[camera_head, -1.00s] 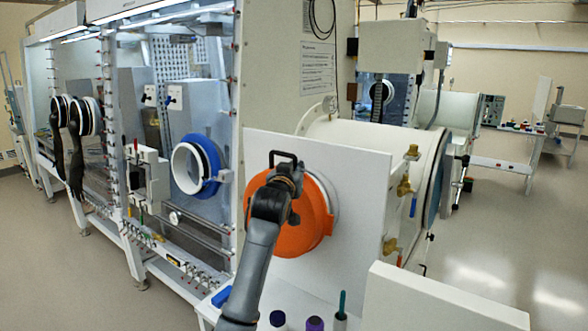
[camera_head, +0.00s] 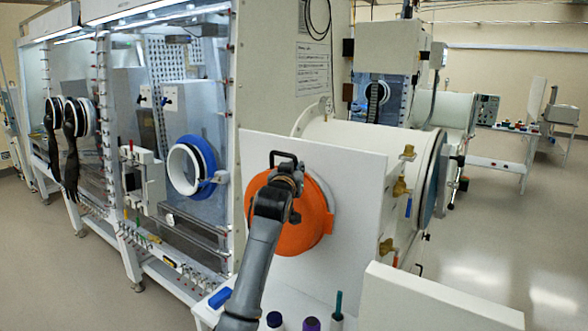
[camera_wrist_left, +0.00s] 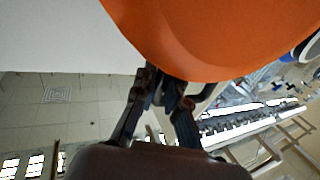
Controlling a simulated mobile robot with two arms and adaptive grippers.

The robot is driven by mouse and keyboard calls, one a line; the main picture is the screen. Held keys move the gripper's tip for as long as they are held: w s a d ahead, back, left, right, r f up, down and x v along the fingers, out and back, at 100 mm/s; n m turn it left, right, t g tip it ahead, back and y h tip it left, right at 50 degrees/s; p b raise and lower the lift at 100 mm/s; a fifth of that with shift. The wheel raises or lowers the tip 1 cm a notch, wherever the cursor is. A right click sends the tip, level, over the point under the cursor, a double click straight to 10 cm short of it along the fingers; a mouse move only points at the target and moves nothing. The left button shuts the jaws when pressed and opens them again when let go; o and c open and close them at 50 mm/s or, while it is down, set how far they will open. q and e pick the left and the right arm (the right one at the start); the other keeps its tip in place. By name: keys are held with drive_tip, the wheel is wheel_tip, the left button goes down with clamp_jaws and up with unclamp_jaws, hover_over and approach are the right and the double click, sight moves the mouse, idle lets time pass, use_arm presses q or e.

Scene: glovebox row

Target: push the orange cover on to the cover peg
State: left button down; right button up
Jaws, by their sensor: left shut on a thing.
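The orange cover (camera_head: 290,237) is a large round disc in front of an upright white panel (camera_head: 357,160). A black loop handle (camera_head: 284,156) shows at its top, in front of the panel. My left gripper (camera_head: 291,178) is at the upper part of the cover, shut on it; in the left wrist view its fingers (camera_wrist_left: 166,82) meet at the cover's edge (camera_wrist_left: 205,50), beside a dark loop. My arm hides part of the cover. The cover peg cannot be made out. I cannot tell whether the cover touches the panel. My right gripper is not in view.
A pale round rim (camera_head: 333,194) shows just right of the cover. A white cylinder chamber (camera_head: 385,140) with brass valves (camera_head: 402,186) is behind the panel. Several small bottles (camera_head: 311,324) stand below. A glovebox with a blue-ringed port (camera_head: 206,150) is at the left.

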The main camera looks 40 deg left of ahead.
use_arm(q)
drive_tip(key=shift+w+a, duration=0.15)
drive_tip(key=shift+w, duration=1.45)
idle(0.6)
drive_tip(key=shift+w+r, duration=0.1)
drive_tip(key=shift+w, duration=0.1)
idle(0.6)
drive_tip(key=c, duration=1.3)
unclamp_jaws()
drive_tip(key=shift+w, duration=0.1)
drive_tip(key=shift+f, duration=0.35)
drive_tip(key=v, duration=1.2)
drive_tip(key=shift+r, duration=0.2)
